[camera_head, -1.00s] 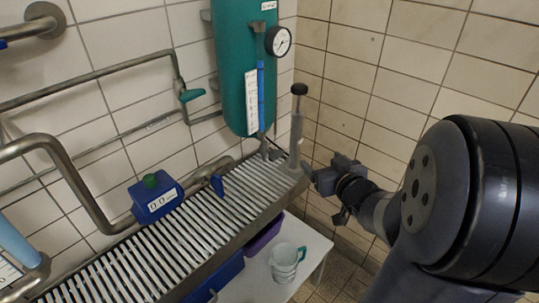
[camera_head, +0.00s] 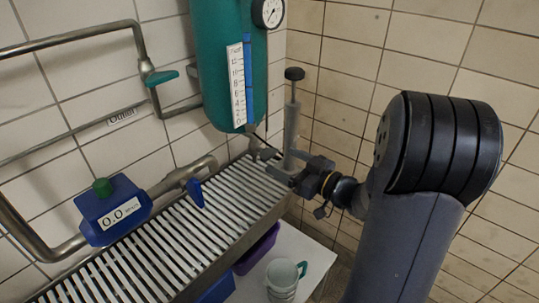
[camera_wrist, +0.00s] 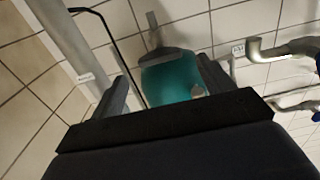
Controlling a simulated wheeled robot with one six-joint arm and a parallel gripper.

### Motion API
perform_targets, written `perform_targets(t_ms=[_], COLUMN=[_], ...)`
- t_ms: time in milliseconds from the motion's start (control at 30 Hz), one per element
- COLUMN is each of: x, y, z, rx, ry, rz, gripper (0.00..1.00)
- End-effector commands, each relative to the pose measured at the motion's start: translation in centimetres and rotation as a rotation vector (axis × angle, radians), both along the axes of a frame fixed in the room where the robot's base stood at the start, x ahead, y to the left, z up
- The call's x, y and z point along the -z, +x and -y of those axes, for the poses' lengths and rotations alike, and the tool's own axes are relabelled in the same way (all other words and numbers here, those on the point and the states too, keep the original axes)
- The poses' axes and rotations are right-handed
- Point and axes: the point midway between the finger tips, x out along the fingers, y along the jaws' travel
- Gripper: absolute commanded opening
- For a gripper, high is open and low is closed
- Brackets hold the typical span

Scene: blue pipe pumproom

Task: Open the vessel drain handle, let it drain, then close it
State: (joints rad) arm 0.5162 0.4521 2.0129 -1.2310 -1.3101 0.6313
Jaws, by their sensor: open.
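The teal vessel (camera_head: 228,70) hangs on the wall, with a level scale (camera_head: 237,85) and a blue column on its front. A small grey fitting (camera_head: 262,152) sits below its bottom. A blue lever (camera_head: 195,192) hangs from the pipe under it; I cannot tell which part is the drain handle. My gripper (camera_head: 281,167) is open and empty, just right of and below the fitting, at the grating's far end. In the wrist view the vessel (camera_wrist: 172,78) shows beyond the gap between my open fingers (camera_wrist: 163,84).
A grey hand pump (camera_head: 291,125) stands close to my gripper. A teal valve handle (camera_head: 160,77) is on the outlet pipe. A slatted grating (camera_head: 150,247) runs below. A jug (camera_head: 283,277) stands on a low white table (camera_head: 318,262).

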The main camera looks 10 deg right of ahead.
Motion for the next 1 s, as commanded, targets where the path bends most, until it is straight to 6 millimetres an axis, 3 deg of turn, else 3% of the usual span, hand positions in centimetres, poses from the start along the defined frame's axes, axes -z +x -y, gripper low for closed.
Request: perform_targets(t_ms=[333,767,1000], x=[0.1,0.0,0.0], y=[4.0,4.8,4.7], z=[-3.0,-3.5,-3.5], rx=[-0.001,0.001,0.001], ry=[-0.001,0.0,-0.001], rz=[-0.001,0.0,-0.001], gripper=[0.76,0.76,0.57])
